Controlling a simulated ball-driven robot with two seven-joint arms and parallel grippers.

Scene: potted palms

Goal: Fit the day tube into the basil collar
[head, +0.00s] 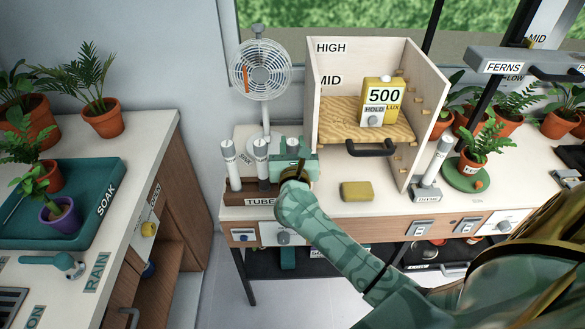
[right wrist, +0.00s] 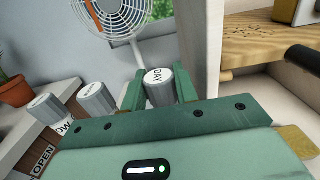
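The day tube (right wrist: 158,88), pale with a round cap marked DAY, stands between the two green fingers of my right gripper (right wrist: 159,92). The fingers lie against both its sides. In the head view my right gripper (head: 293,166) is at the right end of the tube rack (head: 250,199), and it hides the tube's lower part. The tube's top (head: 293,147) is level with the tops of the other two tubes. I cannot pick out a collar marked basil. My left gripper is not in view.
Two other tubes (head: 231,166) (head: 260,160) stand in the rack, with a fan (head: 262,72) behind. A wooden booth (head: 345,105) holds a yellow meter reading 500 (head: 382,95). Another tube (head: 440,155) stands in a labelled block beside a potted fern (head: 487,142).

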